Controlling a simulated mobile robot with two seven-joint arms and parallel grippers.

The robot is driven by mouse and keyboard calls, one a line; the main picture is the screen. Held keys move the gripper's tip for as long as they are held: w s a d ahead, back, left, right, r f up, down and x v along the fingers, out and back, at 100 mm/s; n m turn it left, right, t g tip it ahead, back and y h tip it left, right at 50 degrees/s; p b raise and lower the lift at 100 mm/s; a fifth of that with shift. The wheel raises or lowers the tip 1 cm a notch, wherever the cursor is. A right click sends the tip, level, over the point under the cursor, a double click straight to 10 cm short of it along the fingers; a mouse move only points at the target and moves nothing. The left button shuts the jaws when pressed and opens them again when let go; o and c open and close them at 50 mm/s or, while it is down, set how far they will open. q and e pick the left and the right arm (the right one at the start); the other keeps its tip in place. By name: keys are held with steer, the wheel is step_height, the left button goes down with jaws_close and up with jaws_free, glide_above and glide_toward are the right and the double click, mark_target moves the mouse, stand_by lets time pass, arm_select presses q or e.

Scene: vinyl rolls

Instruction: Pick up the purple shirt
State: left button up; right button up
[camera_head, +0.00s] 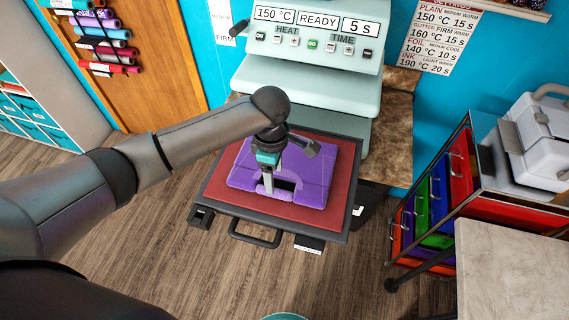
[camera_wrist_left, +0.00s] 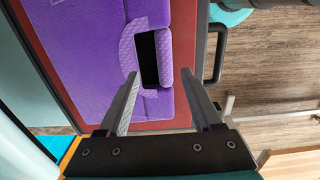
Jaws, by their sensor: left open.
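The purple shirt (camera_head: 312,188) lies folded and flat on the red pad (camera_head: 222,181) of the heat press drawer. It has a dark opening near its front edge. In the left wrist view the shirt (camera_wrist_left: 85,50) fills the upper left, on the red pad (camera_wrist_left: 190,70). My left gripper (camera_head: 276,191) points down over the front part of the shirt. In the left wrist view its two fingers (camera_wrist_left: 160,85) are apart, near the dark opening and the shirt's edge, with nothing clearly between them. I cannot tell if they touch the cloth. My right gripper is not in view.
The heat press (camera_head: 310,65) stands behind the pad, with a black handle (camera_head: 254,236) at the drawer's front. A cart with coloured drawers (camera_head: 437,200) and a pale tabletop (camera_head: 515,260) are at the right. Wooden floor (camera_head: 150,240) is open in front.

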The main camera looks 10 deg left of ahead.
arm_select(q)
steer(key=f, duration=0.5)
steer(key=shift+s+f, duration=0.1)
steer(key=shift+s, duration=0.3)
jaws_close()
